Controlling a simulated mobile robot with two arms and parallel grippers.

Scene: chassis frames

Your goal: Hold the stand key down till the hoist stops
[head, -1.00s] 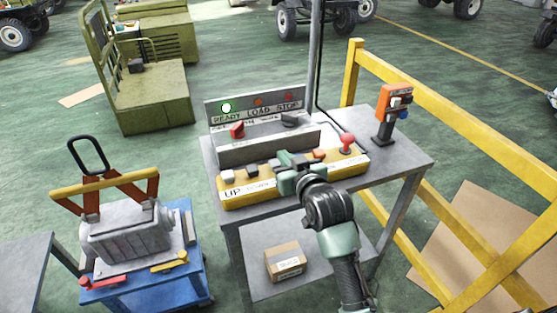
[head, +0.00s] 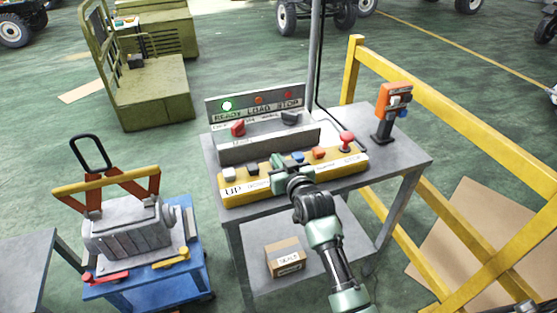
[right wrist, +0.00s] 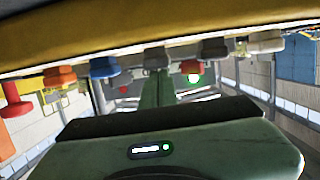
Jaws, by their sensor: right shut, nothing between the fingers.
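A yellow key box (head: 290,182) lies along the front of the grey table, with a row of keys on it. A white key (head: 229,174), a dark key (head: 251,168), a blue key (head: 297,157), an orange key (head: 319,153) and a red mushroom button (head: 346,140) show. The left end reads UP; I cannot read which key is the stand key. My right gripper (head: 279,163) is shut and empty over the row, between the dark and blue keys. In the right wrist view its tip (right wrist: 157,88) is close to a grey key (right wrist: 157,57); contact is unclear.
A panel (head: 255,108) behind has a lit green READY lamp (head: 227,105); its LOAD and STOP lamps look unlit. An orange pendant (head: 393,100) stands right. A yellow rail (head: 440,120) bounds the right. A blue cart (head: 150,285) carries a grey gearbox under a lifting frame.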

